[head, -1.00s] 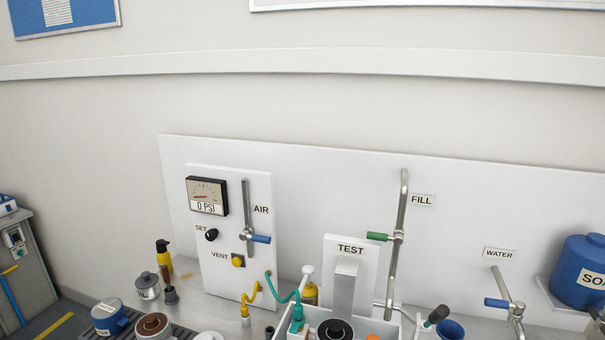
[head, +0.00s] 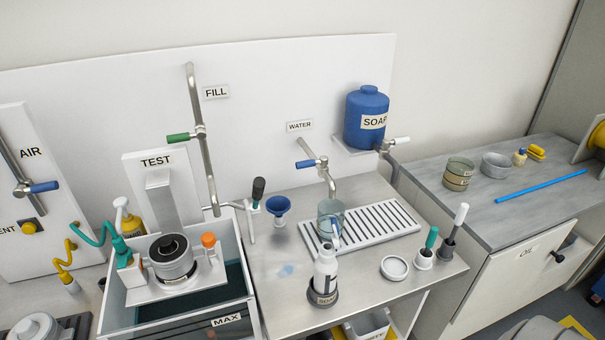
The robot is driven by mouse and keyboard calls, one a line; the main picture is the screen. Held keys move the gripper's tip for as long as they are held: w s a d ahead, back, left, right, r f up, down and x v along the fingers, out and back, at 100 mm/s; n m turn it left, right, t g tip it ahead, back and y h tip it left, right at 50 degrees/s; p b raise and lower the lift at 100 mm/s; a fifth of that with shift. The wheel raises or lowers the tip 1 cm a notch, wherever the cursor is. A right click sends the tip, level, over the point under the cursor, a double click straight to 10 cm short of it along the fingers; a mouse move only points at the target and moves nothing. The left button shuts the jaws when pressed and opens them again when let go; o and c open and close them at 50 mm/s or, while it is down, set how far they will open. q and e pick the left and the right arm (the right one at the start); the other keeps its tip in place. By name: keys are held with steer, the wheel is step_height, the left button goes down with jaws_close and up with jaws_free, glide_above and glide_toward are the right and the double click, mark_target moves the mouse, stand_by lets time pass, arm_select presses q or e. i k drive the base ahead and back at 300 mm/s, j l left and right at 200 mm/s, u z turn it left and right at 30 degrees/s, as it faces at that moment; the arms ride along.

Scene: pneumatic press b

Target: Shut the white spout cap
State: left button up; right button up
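I cannot tell for sure which part is the white spout cap. A white bottle (head: 325,269) with a narrow neck stands upright on the steel bench in a dark labelled base (head: 323,297). A yellow bottle (head: 132,227) with a white top (head: 122,204) stands behind the test tank, left of the TEST panel. Whether either top is open or shut is too small to tell. Neither of my grippers is in view.
A blue soap tank (head: 367,118) hangs on the wall. A test tank (head: 240,280) is at left. Brushes in holders (head: 424,257) and a white round dish (head: 394,268) stand at right.

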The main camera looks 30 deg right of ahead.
mark_target(337, 237)
steer(key=z, duration=1.2)
